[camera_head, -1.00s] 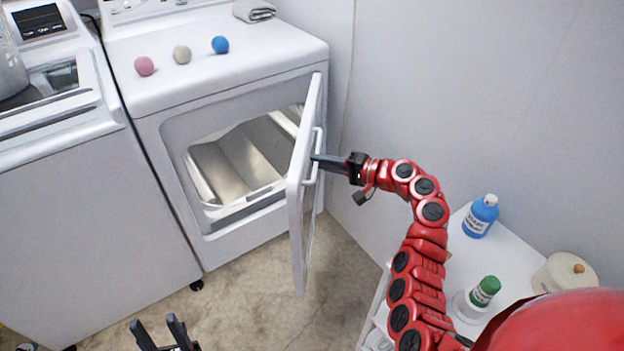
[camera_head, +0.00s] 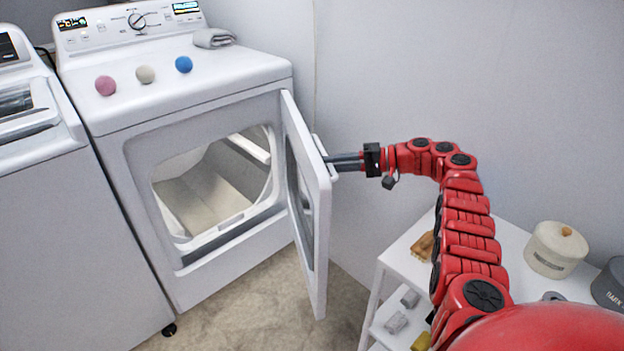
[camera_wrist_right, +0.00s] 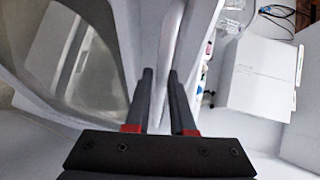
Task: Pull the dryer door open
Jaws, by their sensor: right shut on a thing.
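The white dryer (camera_head: 110,150) stands against the wall with its drum opening exposed. Its door (camera_head: 319,245) is swung well open, hinged at the right side of the opening, with its window facing the drum side. The handle (camera_head: 325,158) is on the door's outer face. My right gripper (camera_head: 332,160) reaches in from the right and is shut on the handle. In the right wrist view, the two dark fingers (camera_wrist_right: 160,85) straddle the light handle bar, with the door to the left. My left gripper is out of view.
A white shelf cart (camera_head: 400,258) with a lidded cream jar (camera_head: 556,250) and other items stands under my right arm. A washer (camera_head: 60,230) is left of the dryer. Pink, cream and blue balls and a folded grey towel (camera_head: 213,38) lie on top. The floor (camera_head: 255,310) before the dryer is clear.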

